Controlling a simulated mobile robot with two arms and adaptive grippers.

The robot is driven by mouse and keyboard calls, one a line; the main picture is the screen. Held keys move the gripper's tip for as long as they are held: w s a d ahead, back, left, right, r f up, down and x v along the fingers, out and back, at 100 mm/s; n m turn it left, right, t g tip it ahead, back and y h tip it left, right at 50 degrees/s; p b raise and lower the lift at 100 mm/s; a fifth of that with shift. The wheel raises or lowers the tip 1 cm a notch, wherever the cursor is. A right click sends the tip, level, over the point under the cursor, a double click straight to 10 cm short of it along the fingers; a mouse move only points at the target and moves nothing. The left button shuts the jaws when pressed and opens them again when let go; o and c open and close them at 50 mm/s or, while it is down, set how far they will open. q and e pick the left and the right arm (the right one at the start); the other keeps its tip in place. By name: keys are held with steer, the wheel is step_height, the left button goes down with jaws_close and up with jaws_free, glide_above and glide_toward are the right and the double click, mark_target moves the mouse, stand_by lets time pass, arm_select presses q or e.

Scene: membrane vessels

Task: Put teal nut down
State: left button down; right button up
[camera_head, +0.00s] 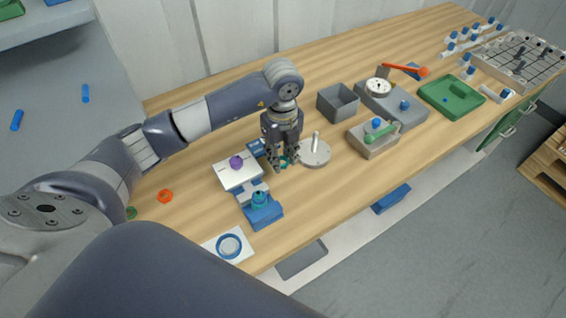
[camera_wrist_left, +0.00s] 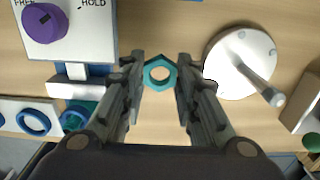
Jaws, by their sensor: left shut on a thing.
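The teal nut (camera_wrist_left: 159,72) is a ring with a hexagonal outline. In the left wrist view it sits between the fingertips of my left gripper (camera_wrist_left: 158,82), which is shut on it. In the head view the nut (camera_head: 284,161) shows in small part under my left gripper (camera_head: 283,163), low over the wooden table. I cannot tell whether the nut touches the table. My right gripper is not in view.
A round grey plate with an upright rod (camera_head: 314,153) stands close right of the gripper. A white box with a purple knob (camera_head: 236,162) is close left. A blue clamp (camera_head: 262,208) with a teal part stands in front. An orange nut (camera_head: 165,196) lies further left.

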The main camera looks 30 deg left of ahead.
mark_target(282, 172)
arm_select(q)
step_height(282, 172, down, 3)
steer(key=shift+s+f+p, duration=0.1)
steer(key=shift+f+p, duration=0.05)
steer(key=shift+p, duration=0.2)
steer(key=shift+f, duration=0.25)
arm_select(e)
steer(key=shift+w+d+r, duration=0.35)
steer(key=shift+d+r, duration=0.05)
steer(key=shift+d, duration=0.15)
arm_select(q)
steer(key=shift+f, duration=0.1)
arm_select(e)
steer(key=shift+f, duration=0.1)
arm_select(q)
steer(key=c, duration=1.2)
jaws_free()
